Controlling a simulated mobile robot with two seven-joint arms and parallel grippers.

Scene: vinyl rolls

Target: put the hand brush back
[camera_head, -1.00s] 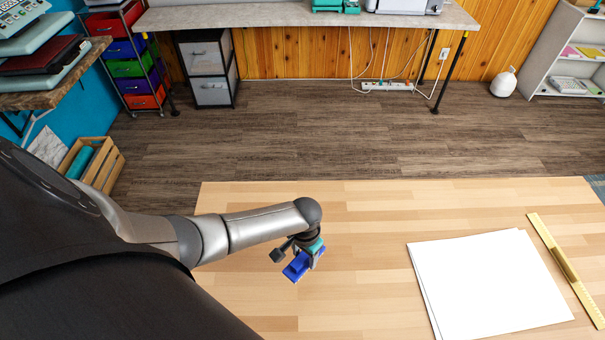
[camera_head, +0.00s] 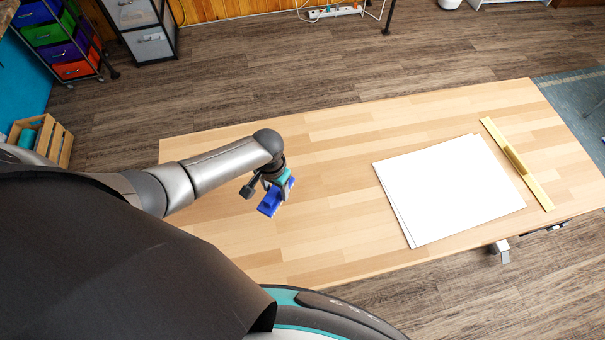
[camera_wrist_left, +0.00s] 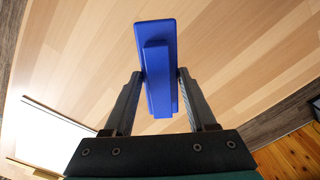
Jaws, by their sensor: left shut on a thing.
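The hand brush is a blue block-like piece with a raised ridge; in the head view the brush (camera_head: 270,203) is at my left gripper (camera_head: 274,188), over the left part of the wooden table. In the left wrist view the brush (camera_wrist_left: 157,65) stands between the two dark fingers of my left gripper (camera_wrist_left: 160,78), which is shut on it. Its bristles cannot be made out. Whether the brush touches the table or is held above it is hard to tell. My right gripper is not in view.
The table (camera_head: 335,235) is bare around the brush. White sheets (camera_head: 450,190) lie on its right part, beside a yellow ruler (camera_head: 517,163). A drawer cart (camera_head: 60,45), a grey drawer unit (camera_head: 142,28) and a wooden crate (camera_head: 52,143) stand on the floor at the left.

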